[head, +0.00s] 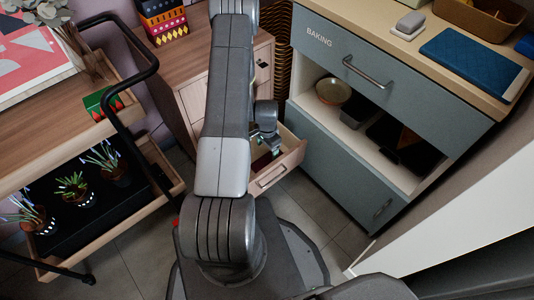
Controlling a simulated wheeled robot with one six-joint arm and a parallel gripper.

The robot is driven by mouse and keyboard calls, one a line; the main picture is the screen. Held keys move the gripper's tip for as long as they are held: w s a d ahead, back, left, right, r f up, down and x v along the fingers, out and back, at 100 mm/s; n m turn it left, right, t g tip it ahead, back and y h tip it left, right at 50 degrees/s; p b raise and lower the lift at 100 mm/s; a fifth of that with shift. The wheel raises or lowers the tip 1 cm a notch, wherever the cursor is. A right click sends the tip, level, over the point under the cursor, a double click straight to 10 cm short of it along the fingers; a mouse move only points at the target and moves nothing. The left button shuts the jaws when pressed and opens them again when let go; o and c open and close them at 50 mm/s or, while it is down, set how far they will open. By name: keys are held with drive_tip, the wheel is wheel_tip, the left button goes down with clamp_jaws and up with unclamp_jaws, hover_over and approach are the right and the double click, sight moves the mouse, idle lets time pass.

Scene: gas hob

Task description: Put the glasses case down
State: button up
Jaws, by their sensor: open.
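A dark reddish object (261,162), possibly the glasses case, shows in the open lower drawer (281,172) of the wooden cabinet. It is small and partly hidden by my arm, so I cannot be sure what it is. My gripper (268,148) is at the drawer, right beside or just above this object. Its jaws are open, but the fingertips are small and partly hidden. I cannot tell whether they touch the object.
A grey-blue cabinet (390,75) marked BAKING stands at right, its open shelf holding a bowl (333,91). Its wooden top bears a blue flat item (474,61). A wooden trolley with potted plants (73,187) stands at left. Bare floor (125,245) shows beside my base.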

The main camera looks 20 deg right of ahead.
drive_tip(key=shift+r, duration=2)
